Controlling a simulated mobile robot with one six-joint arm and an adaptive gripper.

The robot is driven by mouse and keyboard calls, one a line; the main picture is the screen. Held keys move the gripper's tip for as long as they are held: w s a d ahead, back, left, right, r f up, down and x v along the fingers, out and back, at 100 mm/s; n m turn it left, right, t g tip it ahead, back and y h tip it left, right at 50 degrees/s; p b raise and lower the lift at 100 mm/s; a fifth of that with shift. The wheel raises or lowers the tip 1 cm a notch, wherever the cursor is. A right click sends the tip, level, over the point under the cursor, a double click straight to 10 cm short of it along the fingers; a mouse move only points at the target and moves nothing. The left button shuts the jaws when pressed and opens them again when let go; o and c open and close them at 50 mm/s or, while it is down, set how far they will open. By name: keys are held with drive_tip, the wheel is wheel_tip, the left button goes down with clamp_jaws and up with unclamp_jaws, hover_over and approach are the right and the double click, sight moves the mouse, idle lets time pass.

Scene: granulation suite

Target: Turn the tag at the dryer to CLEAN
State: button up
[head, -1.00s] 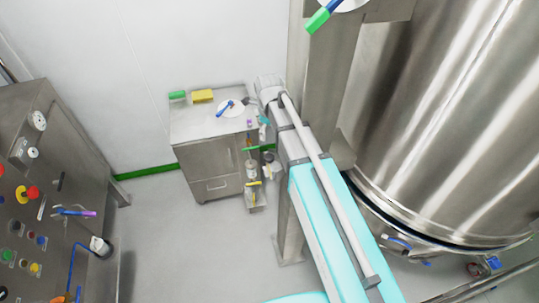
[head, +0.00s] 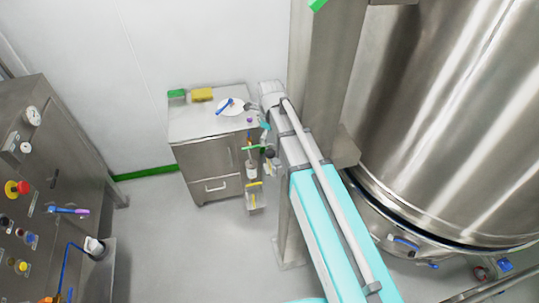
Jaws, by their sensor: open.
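I cannot make out a tag or any lettering at the dryer. The large steel vessel (head: 445,120) fills the right of the head view and a steel column (head: 332,75) stands at its left. A small green piece (head: 318,4) shows at the top edge in front of the column. It is mostly cut off, and I cannot tell whether it belongs to the tag.
A steel cabinet (head: 212,160) stands by the wall, with a green block (head: 177,94), a yellow block (head: 202,95) and a white disc (head: 236,109) on top. A control panel (head: 55,140) is at the left. The floor (head: 165,245) between is clear.

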sight(270, 152)
drive_tip(key=shift+f+b, duration=3.7)
drive_tip(key=shift+f, duration=0.25)
